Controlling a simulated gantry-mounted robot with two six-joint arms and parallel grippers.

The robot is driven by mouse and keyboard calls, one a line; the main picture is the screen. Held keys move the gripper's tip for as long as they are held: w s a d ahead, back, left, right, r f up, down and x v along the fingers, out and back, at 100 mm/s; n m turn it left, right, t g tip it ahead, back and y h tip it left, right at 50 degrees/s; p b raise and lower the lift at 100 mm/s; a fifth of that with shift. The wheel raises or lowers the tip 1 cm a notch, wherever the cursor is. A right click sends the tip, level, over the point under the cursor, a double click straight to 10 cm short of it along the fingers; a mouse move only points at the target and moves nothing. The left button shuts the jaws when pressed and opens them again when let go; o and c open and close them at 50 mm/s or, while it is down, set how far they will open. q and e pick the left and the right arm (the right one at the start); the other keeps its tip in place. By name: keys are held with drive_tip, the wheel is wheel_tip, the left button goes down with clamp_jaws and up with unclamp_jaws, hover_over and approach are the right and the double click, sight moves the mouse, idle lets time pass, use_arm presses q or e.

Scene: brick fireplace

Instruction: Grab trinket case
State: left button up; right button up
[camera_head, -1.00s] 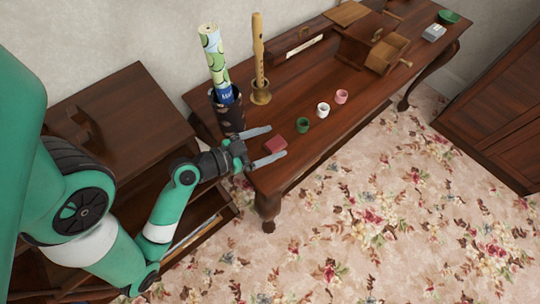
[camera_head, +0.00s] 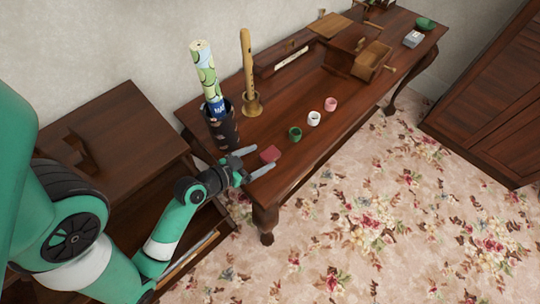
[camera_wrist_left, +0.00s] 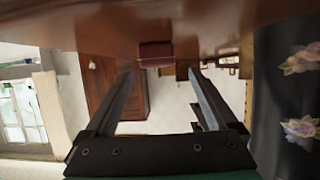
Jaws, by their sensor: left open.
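The small dark-red trinket case (camera_head: 270,154) lies near the front left edge of the long wooden table. My left gripper (camera_head: 263,159) is open and empty. Its two fingers point toward the case, with the tips close to its near side. In the left wrist view the case (camera_wrist_left: 156,54) shows against the table surface, centred ahead of the gap between the fingers (camera_wrist_left: 160,74). I cannot tell whether a fingertip touches it. My right gripper is not in view.
A dark floral vase (camera_head: 222,128) with a rolled paper (camera_head: 207,80) stands left of the case. A wooden flute on a brass stand (camera_head: 251,104) is behind. Green (camera_head: 295,133), white (camera_head: 314,118) and pink (camera_head: 331,104) cups stand to the right.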

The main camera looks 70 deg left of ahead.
sight(268, 155)
use_arm(q)
drive_tip(key=shift+w+f, duration=0.15)
drive_tip(key=b+x, duration=0.2)
drive_tip(key=x, duration=0.2)
drive_tip(key=shift+f, duration=0.2)
drive_tip(key=shift+w, duration=0.3)
drive_tip(key=c, duration=1.4)
drive_tip(key=shift+r+p, duration=0.4)
drive_tip(key=shift+r, duration=0.1)
drive_tip(key=shift+c, duration=0.2)
wheel_tip(268, 155, up, 3)
drive_tip(key=shift+f+p, duration=0.1)
drive_tip(key=shift+p, duration=0.95)
drive_tip(key=w+d+r+p, duration=0.5)
drive_tip(key=w+d+r, duration=0.2)
drive_tip(key=w+r, duration=0.2)
drive_tip(key=w, duration=0.2)
drive_tip(key=shift+w+d+p, duration=0.3)
drive_tip(key=shift+w+d, duration=0.05)
